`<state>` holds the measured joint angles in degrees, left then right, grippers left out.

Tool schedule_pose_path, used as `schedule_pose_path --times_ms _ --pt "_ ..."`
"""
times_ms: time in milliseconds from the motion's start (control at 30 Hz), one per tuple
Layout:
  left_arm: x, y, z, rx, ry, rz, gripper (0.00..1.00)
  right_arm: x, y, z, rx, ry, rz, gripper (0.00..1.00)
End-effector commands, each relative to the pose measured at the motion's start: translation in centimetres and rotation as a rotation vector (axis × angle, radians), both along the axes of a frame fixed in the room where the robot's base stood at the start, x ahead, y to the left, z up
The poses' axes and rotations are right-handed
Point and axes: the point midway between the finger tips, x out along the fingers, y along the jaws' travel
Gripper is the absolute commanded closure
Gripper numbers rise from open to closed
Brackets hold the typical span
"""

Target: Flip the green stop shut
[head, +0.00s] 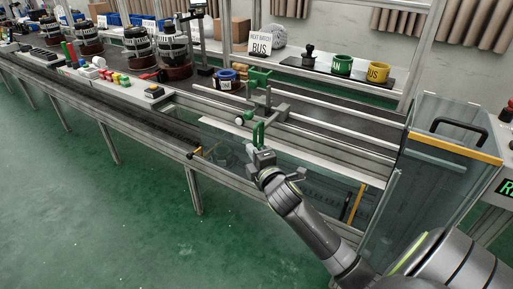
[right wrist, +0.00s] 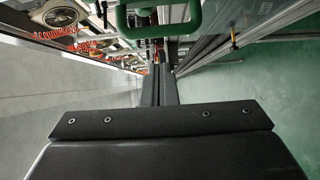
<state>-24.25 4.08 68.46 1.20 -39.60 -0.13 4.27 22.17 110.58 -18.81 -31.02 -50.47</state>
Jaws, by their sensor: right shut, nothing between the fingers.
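The green stop (head: 258,134) shows in the head view as an upright, narrow green loop at the front edge of the line, just beyond my right gripper (head: 260,151). In the right wrist view a green loop (right wrist: 190,27) crosses the top, ahead of the dark fingers of my right gripper (right wrist: 160,72). The fingers are together with nothing between them. I cannot tell whether they touch the loop. My left gripper is in neither view.
A white-and-green knob (head: 242,118) and an olive-green clamp (head: 258,76) stand behind the stop. Pale rails (head: 330,108) run along the line. A clear guard with a yellow edge (head: 455,147) stands at right. The green floor (head: 110,220) in front is clear.

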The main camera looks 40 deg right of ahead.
Motion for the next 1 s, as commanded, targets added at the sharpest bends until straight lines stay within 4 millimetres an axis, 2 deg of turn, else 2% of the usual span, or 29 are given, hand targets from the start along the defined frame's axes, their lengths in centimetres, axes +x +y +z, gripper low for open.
schedule_pose_path --times_ms 33,200,700,833,1000 --pt "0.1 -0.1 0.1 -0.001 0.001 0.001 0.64 0.3 -0.8 -0.1 -0.006 0.003 -0.002 1.0" --pt "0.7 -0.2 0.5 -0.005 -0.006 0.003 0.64 1.3 -2.1 -0.1 -0.003 0.001 0.0 1.0" --pt "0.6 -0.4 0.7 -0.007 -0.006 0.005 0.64 1.6 -2.8 -0.1 -0.002 0.002 -0.001 1.0" --pt "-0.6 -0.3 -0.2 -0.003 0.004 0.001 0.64 2.3 -4.5 0.1 -0.006 0.003 -0.002 1.0" --pt "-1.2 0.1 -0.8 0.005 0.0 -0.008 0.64 3.4 -6.9 0.0 -0.004 0.002 -0.002 1.0"
